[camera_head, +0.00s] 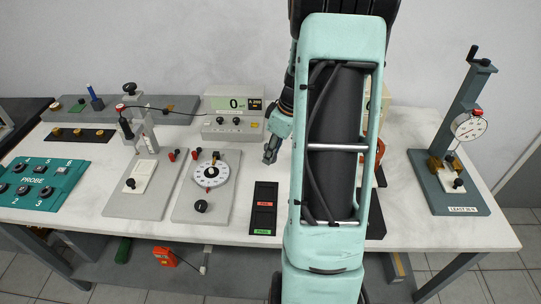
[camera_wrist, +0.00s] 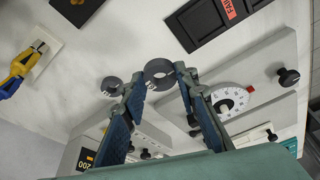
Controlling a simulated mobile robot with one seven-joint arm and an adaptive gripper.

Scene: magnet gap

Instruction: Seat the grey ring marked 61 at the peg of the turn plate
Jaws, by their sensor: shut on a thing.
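My gripper (camera_wrist: 159,78) is shut on a dark grey ring (camera_wrist: 158,66), held between the fingertips in the wrist view. A pale mark shows on its lower side, too small to read, so I cannot confirm 61. A second, smaller grey ring (camera_wrist: 111,83) shows beside the left finger, apart from the held one. In the head view my gripper (camera_head: 270,153) is above the table, right of the turn plate; the ring cannot be made out there.
A black tray with red FAIL and green PASS labels (camera_head: 264,209) lies right of the turn plate's base. A meter box (camera_head: 234,116) stands behind. A lever stand (camera_head: 144,150) is at left, a dial gauge stand (camera_head: 455,150) at far right. My arm hides the table's middle.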

